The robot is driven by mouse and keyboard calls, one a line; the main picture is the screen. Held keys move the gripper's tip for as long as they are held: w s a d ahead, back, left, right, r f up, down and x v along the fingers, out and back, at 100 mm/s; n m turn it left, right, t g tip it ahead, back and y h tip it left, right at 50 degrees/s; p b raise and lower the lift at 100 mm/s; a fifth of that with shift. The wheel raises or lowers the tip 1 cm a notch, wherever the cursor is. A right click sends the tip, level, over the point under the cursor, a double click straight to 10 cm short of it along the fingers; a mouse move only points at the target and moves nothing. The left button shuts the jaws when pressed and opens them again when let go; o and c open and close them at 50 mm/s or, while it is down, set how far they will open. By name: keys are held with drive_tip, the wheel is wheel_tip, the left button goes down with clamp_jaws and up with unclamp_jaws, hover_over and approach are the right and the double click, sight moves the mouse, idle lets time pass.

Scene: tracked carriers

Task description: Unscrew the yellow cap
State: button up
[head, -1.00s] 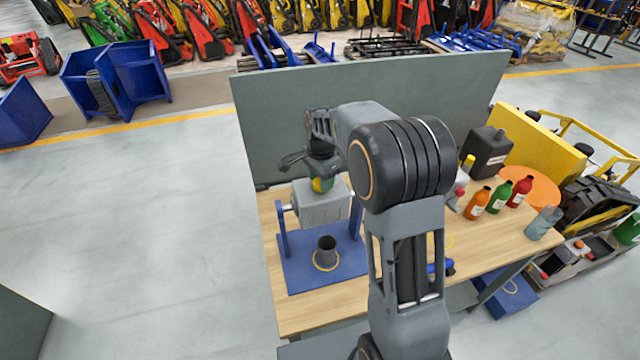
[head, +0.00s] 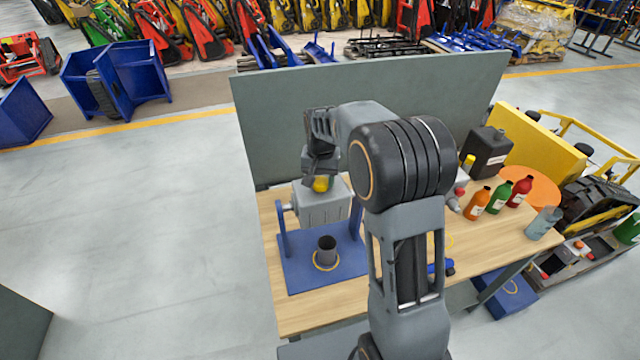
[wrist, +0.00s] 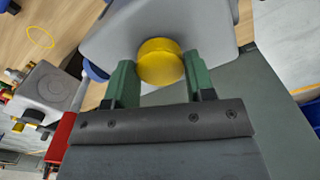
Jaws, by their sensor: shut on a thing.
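The yellow cap (head: 321,184) sits on top of a grey tank (head: 318,207), which is held between the posts of a blue stand (head: 295,275). My gripper (head: 320,178) is above the tank. In the wrist view, the yellow cap (wrist: 160,61) lies between the two green fingers of my gripper (wrist: 158,80), which are shut on it. The grey tank (wrist: 208,25) shows behind the cap. The cap's underside and its join with the tank are hidden.
A dark cup (head: 326,250) stands on the stand's base, under the tank. Orange (head: 478,203), green (head: 500,197) and red (head: 521,191) bottles and a dark canister (head: 487,152) stand at the table's right. A grey panel (head: 270,120) rises behind the table.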

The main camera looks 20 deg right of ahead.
drive_tip(key=n, duration=0.9)
drive_tip(key=shift+n, duration=0.3)
drive_tip(key=o, duration=0.8)
